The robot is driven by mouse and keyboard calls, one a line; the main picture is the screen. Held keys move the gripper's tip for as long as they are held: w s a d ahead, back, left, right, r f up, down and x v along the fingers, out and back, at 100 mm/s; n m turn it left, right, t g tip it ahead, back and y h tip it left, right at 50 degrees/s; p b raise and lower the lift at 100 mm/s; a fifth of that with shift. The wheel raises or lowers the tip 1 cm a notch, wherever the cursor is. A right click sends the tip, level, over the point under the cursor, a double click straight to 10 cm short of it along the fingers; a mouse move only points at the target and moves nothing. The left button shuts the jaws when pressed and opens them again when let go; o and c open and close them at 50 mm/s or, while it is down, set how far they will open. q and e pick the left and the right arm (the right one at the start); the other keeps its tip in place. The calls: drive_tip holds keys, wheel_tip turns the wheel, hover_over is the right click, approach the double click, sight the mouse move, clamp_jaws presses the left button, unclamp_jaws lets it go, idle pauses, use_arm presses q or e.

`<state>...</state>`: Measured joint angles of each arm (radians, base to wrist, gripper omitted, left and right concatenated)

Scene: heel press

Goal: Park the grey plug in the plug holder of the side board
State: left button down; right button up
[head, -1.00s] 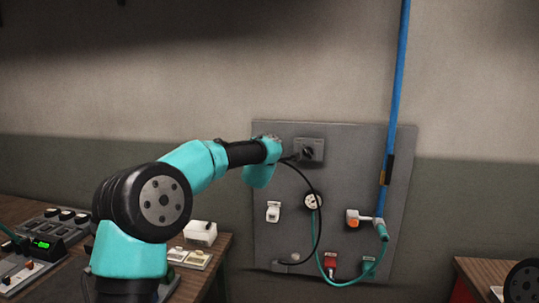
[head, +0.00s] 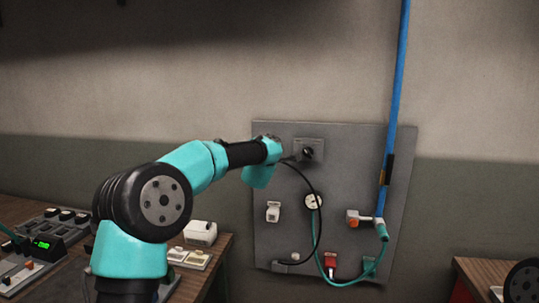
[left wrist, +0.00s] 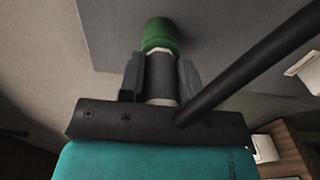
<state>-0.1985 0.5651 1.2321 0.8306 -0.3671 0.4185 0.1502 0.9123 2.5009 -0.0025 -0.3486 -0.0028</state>
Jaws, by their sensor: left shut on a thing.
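In the left wrist view, my left gripper (left wrist: 158,80) is shut on the dark grey plug (left wrist: 161,74), with one finger on each side. A green cylindrical piece (left wrist: 160,34) lies in line with the plug's far end, against the board. I cannot tell whether it is the plug's own end or the holder around it. In the head view, my left gripper (head: 268,148) is at the upper left of the grey side board (head: 345,170); its fingers and the plug are hidden. A black cable (head: 318,215) runs from there down the board. My right gripper is not in view.
A dark switch box (head: 309,150) sits just right of my gripper. Benches stand left and right.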

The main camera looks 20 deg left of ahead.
use_arm(q)
drive_tip(key=shift+s+f, duration=0.2)
drive_tip(key=shift+s+d, duration=0.1)
drive_tip(key=shift+s, duration=0.15)
drive_tip(key=shift+s+d+r, duration=0.1)
drive_tip(key=shift+s+d, duration=0.05)
drive_tip(key=shift+s, duration=2.3)
drive_tip(key=shift+s, duration=0.1)
drive_tip(key=shift+s, duration=1.05)
wheel_tip(320, 180, down, 28)
idle(2.9)
